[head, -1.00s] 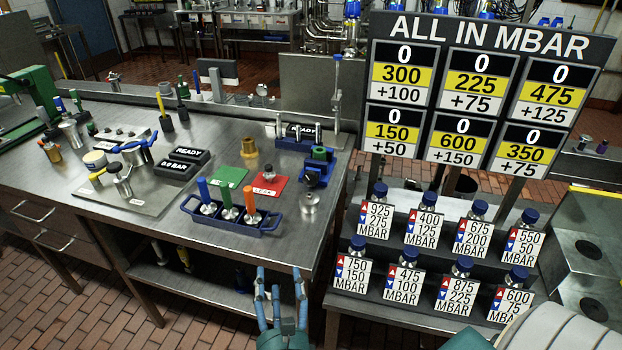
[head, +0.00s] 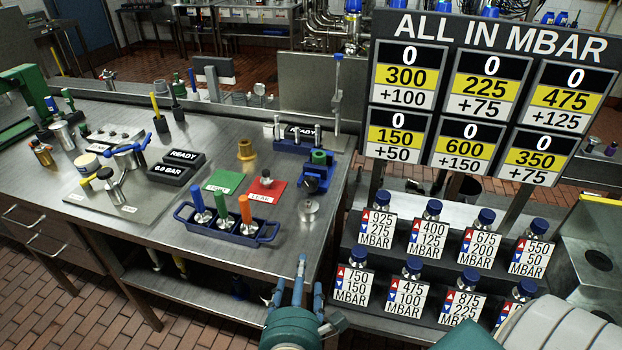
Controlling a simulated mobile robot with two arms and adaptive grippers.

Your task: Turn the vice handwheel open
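A small blue vice (head: 322,172) stands near the right end of the steel workbench. A green-topped part sits at its upper end. A dark round knob (head: 311,184) on its near side looks like the handwheel; its angle is too small to read.
A blue tray (head: 262,237) with three coloured-handled tools lies left of the vice. Red (head: 267,190) and green (head: 223,181) cards lie behind it. A sign board (head: 490,95) and bottle rack are at right.

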